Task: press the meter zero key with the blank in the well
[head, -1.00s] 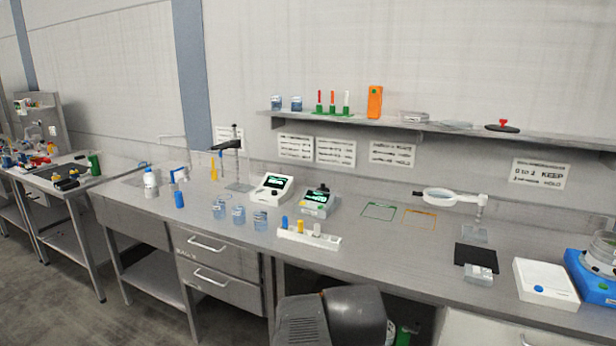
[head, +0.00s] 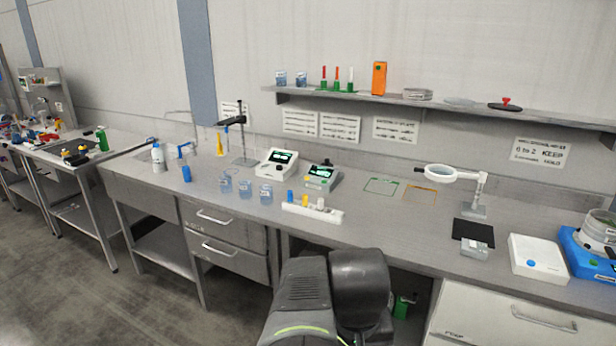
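Two small bench meters stand on the grey bench near the middle of the head view. One is a white meter (head: 277,163) with a lit green display. To its right is a grey meter (head: 322,177) with a lit display, small coloured keys on its front and a small dark part at its top. Its well and what is in it are too small to make out. A white rack (head: 326,215) in front of them holds several small capped pieces, blue, yellow and whitish. I cannot tell which piece is the blank. My gripper is not in view; only dark links of my arm show at the bottom.
Several clear beakers (head: 245,188) stand left of the rack. A stand (head: 243,140) is behind them. To the right are green (head: 383,186) and orange outlines (head: 420,194), a magnifier (head: 440,173), a black mat (head: 473,232) and a white box (head: 538,258). A shelf (head: 450,112) runs above.

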